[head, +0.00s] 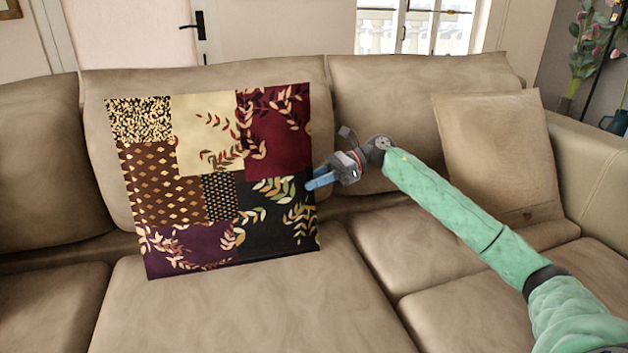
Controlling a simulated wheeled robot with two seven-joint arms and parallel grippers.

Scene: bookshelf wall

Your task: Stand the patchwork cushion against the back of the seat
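The patchwork cushion (207,135) is a square with cream, maroon, brown, black and purple patches and leaf prints. It is upright in front of the sofa's middle-left back cushion (95,150), its lower edge over the seat (240,315). It is slightly turned, its lower left corner lower in the picture than its lower right. I cannot tell whether it touches the back. My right gripper (313,184) is at its right edge, a blue finger overlapping that edge. The other finger is not clearly visible, so its grip is unclear. My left gripper is not in view.
A plain beige cushion (495,155) leans at the sofa's right end beside the armrest (595,170). The seat in front of the patchwork cushion is clear. Behind the sofa are a door (130,35), a window (415,30) and a plant (590,40) at right.

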